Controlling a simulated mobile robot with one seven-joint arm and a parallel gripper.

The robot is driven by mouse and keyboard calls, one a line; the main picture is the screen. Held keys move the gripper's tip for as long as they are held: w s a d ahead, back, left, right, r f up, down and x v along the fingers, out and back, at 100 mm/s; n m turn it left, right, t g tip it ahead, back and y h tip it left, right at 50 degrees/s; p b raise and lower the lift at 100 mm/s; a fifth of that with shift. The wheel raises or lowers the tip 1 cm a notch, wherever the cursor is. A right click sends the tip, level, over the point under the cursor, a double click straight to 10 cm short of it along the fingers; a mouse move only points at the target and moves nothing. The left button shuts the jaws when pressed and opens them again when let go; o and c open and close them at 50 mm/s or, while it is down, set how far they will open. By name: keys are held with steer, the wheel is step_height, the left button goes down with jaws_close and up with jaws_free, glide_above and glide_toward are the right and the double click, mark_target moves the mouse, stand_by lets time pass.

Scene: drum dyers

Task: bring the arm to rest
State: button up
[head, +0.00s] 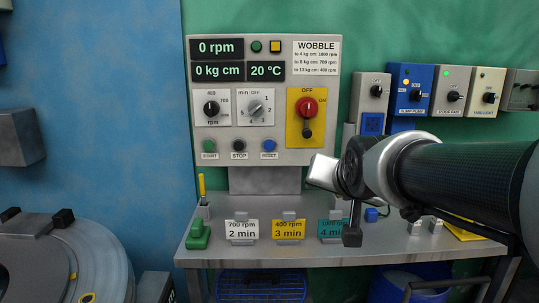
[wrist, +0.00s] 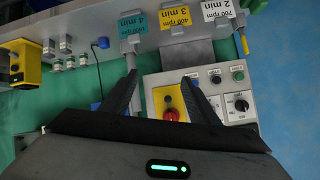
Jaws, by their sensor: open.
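My arm reaches in from the right in the head view, in front of the shelf and the lower right of the control panel (head: 215,150). My gripper (head: 352,238) hangs at its end, partly hidden by the wrist. In the wrist view my gripper (wrist: 160,80) has its two dark fingers spread apart with nothing held between them. The panel's red switch (wrist: 170,115) shows behind the gap between the fingers, upside down. In the head view the red switch (head: 307,107) is clear of the arm, on a yellow plate marked OFF at the top.
A grey shelf (head: 240,258) holds a white card (head: 241,229), a yellow card (head: 288,229) and a teal card (head: 328,228), partly covered by my gripper. Switch boxes (head: 410,90) line the wall at right. A drum (head: 105,262) stands at lower left.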

steer(key=s+f+n+g, duration=0.25)
steer(key=s+f, duration=0.25)
steer(key=s, duration=0.6)
steer(key=s+f+n+g, duration=0.1)
steer(key=s+f+g, duration=0.35)
steer(key=s, duration=0.65)
step_height(320, 180, up, 24)
steer(key=w+t+p, duration=0.1)
steer(key=p, duration=2.3)
steer(key=shift+d, duration=0.3)
